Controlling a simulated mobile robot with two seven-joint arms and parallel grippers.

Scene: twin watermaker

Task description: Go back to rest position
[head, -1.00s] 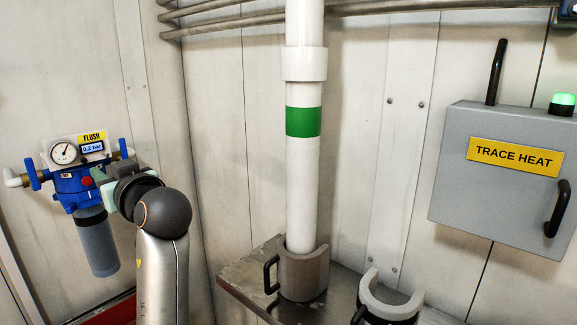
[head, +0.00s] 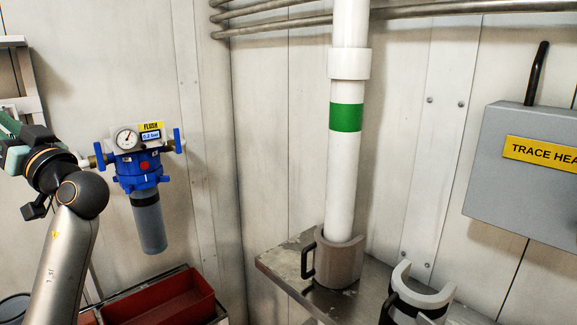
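My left arm comes up from the lower left, with its dark round joint in front of the wall. Its wrist end, with teal and dark parts, is at the left edge, left of the blue flush unit (head: 138,168) and apart from its body. I cannot make out the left fingertips or whether they are open, and nothing held shows. My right arm and gripper are not in view.
Red bins (head: 160,300) stand below the flush unit. A white pipe (head: 343,180) with a green band stands in a grey clamp (head: 338,262) on a metal shelf (head: 285,265). An open clamp (head: 420,292) is beside it. A grey trace heat box (head: 525,200) hangs at right.

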